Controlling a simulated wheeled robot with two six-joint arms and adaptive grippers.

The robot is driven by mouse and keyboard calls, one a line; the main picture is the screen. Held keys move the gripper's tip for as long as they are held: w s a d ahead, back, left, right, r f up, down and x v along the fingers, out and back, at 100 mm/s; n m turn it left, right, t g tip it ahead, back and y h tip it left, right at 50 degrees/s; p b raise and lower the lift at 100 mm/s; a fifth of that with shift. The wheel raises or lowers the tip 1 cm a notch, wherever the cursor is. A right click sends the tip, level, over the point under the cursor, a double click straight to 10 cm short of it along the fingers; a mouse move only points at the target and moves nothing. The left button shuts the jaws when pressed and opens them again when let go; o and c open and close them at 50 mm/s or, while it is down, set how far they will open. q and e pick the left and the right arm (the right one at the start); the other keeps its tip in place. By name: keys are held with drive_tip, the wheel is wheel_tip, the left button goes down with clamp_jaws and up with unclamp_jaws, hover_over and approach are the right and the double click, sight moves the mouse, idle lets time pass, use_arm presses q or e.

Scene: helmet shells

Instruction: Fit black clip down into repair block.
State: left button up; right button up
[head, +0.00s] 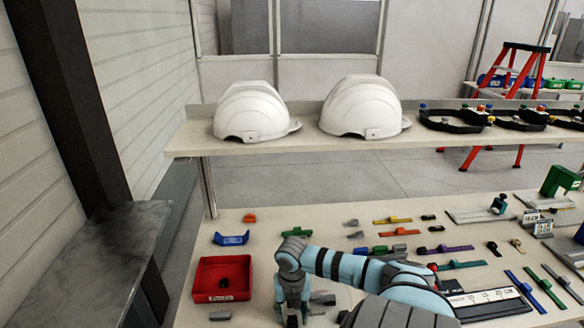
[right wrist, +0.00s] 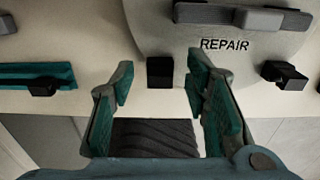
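My right gripper (head: 292,312) is low over the near part of the workbench in the head view. In the right wrist view its teal fingers (right wrist: 158,74) are open, with nothing gripped. A small black clip (right wrist: 160,71) shows in the gap between the fingertips; I cannot tell its exact depth from them. The repair block (right wrist: 255,19), grey with a dark grey bar, lies on a rounded grey plate marked REPAIR (right wrist: 224,45), up and right of the clip. Another black clip (right wrist: 285,75) is right of the fingers. My left gripper is not in view.
A red tray (head: 203,296) with a small black piece inside stands left of my right gripper. A blue holder (head: 231,239) is behind it. Coloured strips and clips are scattered to the right. A shelf (head: 300,142) with two white helmet shells (head: 362,106) spans the back.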

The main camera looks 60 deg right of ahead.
wheel_tip(320, 180, up, 8)
drive_tip(key=shift+f, duration=0.2)
idle(0.7)
